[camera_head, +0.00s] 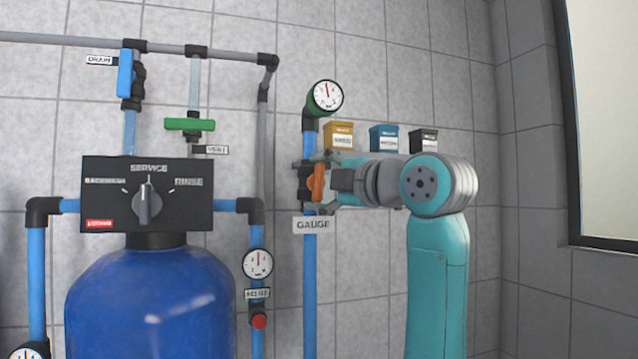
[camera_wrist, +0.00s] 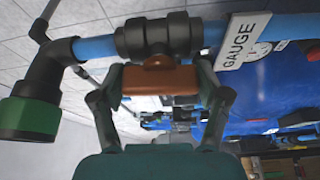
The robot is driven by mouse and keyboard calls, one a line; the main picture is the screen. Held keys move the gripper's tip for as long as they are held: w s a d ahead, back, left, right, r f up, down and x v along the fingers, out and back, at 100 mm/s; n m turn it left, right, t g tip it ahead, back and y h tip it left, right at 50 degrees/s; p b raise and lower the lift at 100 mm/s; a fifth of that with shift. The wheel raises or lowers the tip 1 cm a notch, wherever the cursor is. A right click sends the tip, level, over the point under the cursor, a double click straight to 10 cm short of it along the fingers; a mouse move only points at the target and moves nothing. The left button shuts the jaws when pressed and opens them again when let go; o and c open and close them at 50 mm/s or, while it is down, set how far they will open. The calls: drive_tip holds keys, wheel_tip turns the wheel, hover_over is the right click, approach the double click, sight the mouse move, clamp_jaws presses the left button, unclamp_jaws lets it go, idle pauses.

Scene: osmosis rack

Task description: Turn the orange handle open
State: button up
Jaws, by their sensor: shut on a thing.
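The orange handle (camera_head: 317,182) sits on a black valve on the blue vertical pipe, above the GAUGE label (camera_head: 312,225). In the head view it stands roughly upright, in line with the pipe. In the wrist view the orange handle (camera_wrist: 160,79) lies along the pipe, in front of the black valve body (camera_wrist: 158,36). My gripper (camera_head: 322,182) reaches in from the right and is shut on the handle. In the wrist view my gripper's fingers (camera_wrist: 160,88) hold the handle at both ends. Part of the valve is hidden behind my gripper in the head view.
A round gauge (camera_head: 327,96) tops the pipe above the valve. Yellow (camera_head: 339,135), blue (camera_head: 384,138) and black (camera_head: 423,140) boxes stand behind my arm. A blue tank (camera_head: 150,300) with a black control box (camera_head: 120,195) stands left. Another handle is green (camera_head: 190,124).

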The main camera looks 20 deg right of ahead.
drive_tip(key=shift+n, duration=0.5)
drive_tip(key=o, duration=1.2)
drive_tip(key=shift+c, duration=0.2)
drive_tip(key=v, duration=1.2)
drive_tip(key=shift+r, duration=0.15)
